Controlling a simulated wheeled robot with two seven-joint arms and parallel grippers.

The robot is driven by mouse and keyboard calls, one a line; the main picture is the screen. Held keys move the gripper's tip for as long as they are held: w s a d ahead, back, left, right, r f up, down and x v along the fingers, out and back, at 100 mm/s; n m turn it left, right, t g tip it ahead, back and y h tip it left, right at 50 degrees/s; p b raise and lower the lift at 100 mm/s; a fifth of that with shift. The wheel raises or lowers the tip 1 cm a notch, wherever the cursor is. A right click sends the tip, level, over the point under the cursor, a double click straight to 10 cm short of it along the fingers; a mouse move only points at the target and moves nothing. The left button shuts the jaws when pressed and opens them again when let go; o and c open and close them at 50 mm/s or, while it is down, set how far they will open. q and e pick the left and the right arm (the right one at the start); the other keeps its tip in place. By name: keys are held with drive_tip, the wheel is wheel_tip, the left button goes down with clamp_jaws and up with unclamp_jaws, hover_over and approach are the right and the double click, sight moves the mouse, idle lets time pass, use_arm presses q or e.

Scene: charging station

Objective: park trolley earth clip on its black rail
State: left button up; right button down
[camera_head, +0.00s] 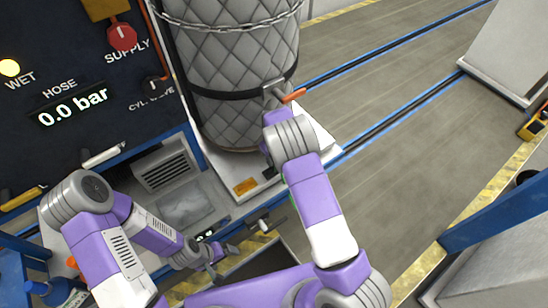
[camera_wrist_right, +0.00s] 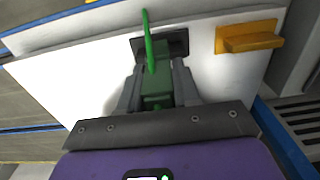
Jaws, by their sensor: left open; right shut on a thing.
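The green earth clip (camera_wrist_right: 157,88) sits between the grey fingers of my right gripper (camera_wrist_right: 157,95) in the right wrist view, and the gripper is shut on it. A thin green part of the clip rises in front of the black rail (camera_wrist_right: 180,44) on the white trolley plate (camera_wrist_right: 105,65). I cannot tell whether the clip touches the rail. My left gripper (camera_head: 218,259) is open and empty, low in the head view, away from the trolley base (camera_head: 312,137).
A yellow block (camera_wrist_right: 246,38) stands right of the rail; it also shows in the head view (camera_head: 244,186). A quilted cylinder (camera_head: 235,60) with a chain and strap stands on the trolley. A dark control panel (camera_head: 70,75) is at left.

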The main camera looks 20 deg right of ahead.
drive_tip(key=shift+f+b, duration=0.6)
drive_tip(key=shift+f, duration=0.2)
drive_tip(key=c, duration=0.7)
unclamp_jaws()
drive_tip(key=shift+r, duration=0.1)
wheel_tip(320, 180, up, 8)
drive_tip(key=shift+f, duration=0.25)
